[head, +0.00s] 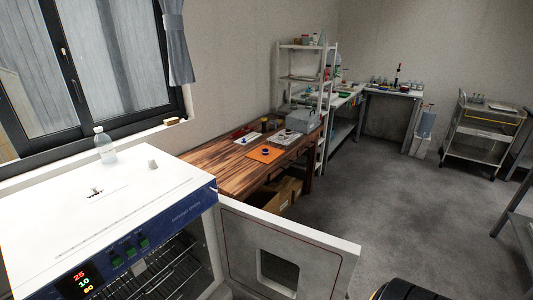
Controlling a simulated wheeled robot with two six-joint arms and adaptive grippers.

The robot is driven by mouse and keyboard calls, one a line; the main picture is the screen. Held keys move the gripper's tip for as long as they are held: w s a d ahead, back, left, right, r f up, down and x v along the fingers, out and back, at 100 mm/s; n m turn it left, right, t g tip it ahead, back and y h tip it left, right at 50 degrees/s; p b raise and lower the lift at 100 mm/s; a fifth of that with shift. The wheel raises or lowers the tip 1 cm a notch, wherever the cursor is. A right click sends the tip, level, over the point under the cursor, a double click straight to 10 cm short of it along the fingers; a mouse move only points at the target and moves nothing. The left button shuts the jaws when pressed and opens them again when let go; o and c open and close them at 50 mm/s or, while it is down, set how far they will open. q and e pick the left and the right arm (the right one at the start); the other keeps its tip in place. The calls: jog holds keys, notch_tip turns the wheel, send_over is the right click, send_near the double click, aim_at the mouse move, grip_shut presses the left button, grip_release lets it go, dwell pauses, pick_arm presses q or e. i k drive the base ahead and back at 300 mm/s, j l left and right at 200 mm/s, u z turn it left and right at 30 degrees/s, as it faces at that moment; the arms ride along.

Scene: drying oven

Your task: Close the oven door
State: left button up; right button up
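The drying oven (120,215) stands at the lower left, with a white top, a blue front panel and a lit display. Its white door (240,262) is wide open. The door is hinged at the oven's right front edge and swings out to the right, showing a face with a small rectangular window. Wire racks (168,278) show inside the open chamber. The door's lower part is cut off by the picture's bottom edge. Neither of my grippers is in view.
A bottle (105,146) and a small white object stand on or behind the oven top. A wooden table (225,172) with several items stands behind the door, with cardboard boxes below. A cart (482,133) stands at the far right.

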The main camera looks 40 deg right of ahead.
aim_at(268, 255)
jog(key=k+l+u, duration=0.15)
jog(key=l, duration=0.35)
jog(key=l+u, duration=0.15)
jog(key=l, duration=0.35)
jog(key=k+l+u, duration=0.15)
jog(key=l, duration=0.3)
jog(key=k+l+u, duration=0.15)
jog(key=l, duration=0.3)
jog(key=k+l+u, duration=0.15)
jog(key=l, duration=0.25)
jog(key=k+l+u, duration=0.15)
jog(key=l, duration=0.25)
jog(key=k+l+u, duration=0.15)
jog(key=k+l, duration=0.2)
jog(key=l+u, duration=0.35)
jog(key=l, duration=1.6)
